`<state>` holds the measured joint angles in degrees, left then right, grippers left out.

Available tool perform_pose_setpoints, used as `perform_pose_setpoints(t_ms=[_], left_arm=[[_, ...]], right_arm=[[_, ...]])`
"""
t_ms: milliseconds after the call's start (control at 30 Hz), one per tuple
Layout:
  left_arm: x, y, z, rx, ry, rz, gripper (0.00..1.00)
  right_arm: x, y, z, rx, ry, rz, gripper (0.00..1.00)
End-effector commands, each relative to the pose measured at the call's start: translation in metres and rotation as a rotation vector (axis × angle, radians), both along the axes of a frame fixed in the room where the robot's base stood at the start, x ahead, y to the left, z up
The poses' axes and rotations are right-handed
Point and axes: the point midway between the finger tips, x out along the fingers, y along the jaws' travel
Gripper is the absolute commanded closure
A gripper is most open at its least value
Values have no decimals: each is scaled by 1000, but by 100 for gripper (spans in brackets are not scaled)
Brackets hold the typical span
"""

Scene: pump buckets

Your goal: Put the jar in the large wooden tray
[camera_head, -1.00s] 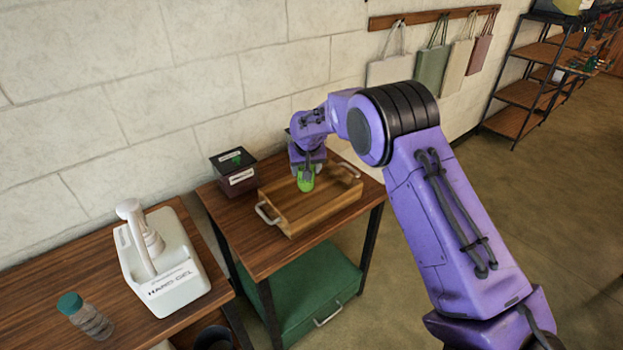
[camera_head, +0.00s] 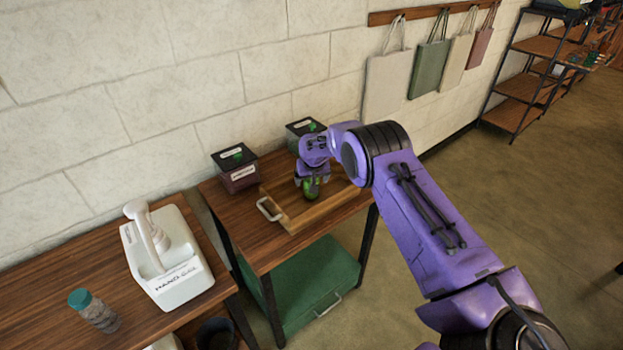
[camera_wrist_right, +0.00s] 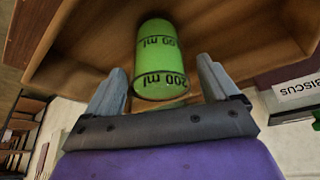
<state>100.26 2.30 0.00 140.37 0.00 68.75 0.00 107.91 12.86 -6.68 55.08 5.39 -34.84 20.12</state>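The green jar (camera_head: 311,188), marked "200 ml", is inside the wooden tray (camera_head: 296,226), near its middle. In the right wrist view the jar (camera_wrist_right: 156,62) shows bright green against the tray's wooden inside (camera_wrist_right: 85,45). My right gripper (camera_head: 311,180) is low over the tray, with the jar between its fingers. In the wrist view the right gripper (camera_wrist_right: 163,85) is open, with a narrow gap on each side of the jar. Whether the jar's base touches the tray floor is hidden. My left gripper is not in view.
Two dark labelled boxes, one at the left (camera_head: 237,169) and one behind my gripper (camera_head: 303,130), stand beside the tray against the wall. A white hand-gel dispenser (camera_head: 165,262) and a teal-capped bottle (camera_head: 94,311) stand on the nearer table. A green drawer box (camera_head: 305,292) sits below.

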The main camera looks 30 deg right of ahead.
Motion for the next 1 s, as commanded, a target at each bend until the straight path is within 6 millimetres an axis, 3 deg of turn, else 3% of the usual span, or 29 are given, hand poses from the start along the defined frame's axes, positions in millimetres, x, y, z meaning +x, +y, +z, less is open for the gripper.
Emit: perform_pose_setpoints(t_ms=[367, 733, 1000], left_arm=[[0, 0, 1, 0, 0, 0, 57], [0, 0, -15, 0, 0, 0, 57], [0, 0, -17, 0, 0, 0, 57]], right_arm=[[-2, 2, 11, 0, -2, 0, 13], [-33, 16, 90, -1, -4, 1, 13], [-43, 20, 114, 0, 1, 0, 13]])
